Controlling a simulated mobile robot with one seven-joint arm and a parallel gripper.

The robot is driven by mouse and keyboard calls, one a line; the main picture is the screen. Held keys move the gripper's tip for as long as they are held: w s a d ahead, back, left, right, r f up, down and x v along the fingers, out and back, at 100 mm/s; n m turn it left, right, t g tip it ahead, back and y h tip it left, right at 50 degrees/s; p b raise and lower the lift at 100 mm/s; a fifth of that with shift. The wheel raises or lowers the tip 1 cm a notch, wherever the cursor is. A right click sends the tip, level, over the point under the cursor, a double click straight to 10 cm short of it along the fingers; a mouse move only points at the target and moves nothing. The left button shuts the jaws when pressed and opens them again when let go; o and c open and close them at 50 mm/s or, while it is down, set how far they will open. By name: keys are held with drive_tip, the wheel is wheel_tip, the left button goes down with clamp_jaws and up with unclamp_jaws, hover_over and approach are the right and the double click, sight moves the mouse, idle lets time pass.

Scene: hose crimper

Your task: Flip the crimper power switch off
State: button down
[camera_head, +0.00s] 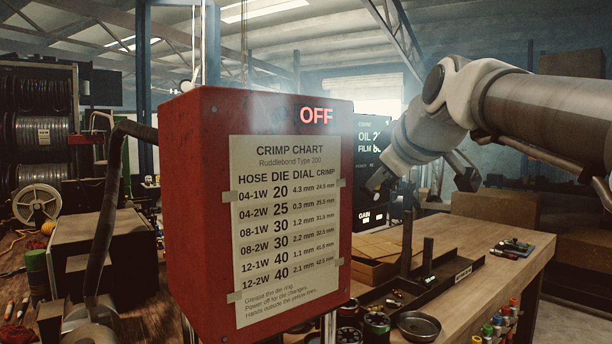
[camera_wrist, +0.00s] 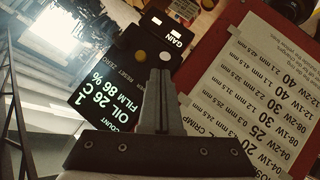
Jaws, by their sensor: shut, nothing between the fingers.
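My gripper (camera_head: 376,184) is to the right of the box, in front of a dark panel (camera_head: 366,150). I cannot make out a power switch.
A wooden bench (camera_head: 500,265) with a black tray (camera_head: 450,280) and a round metal dish (camera_head: 418,326) lies to the right. A black hose (camera_head: 105,215) curves at the left of the box.

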drive_tip(key=shift+r, duration=0.1)
drive_tip(key=shift+r+p, duration=0.65)
drive_tip(key=shift+r, duration=0.05)
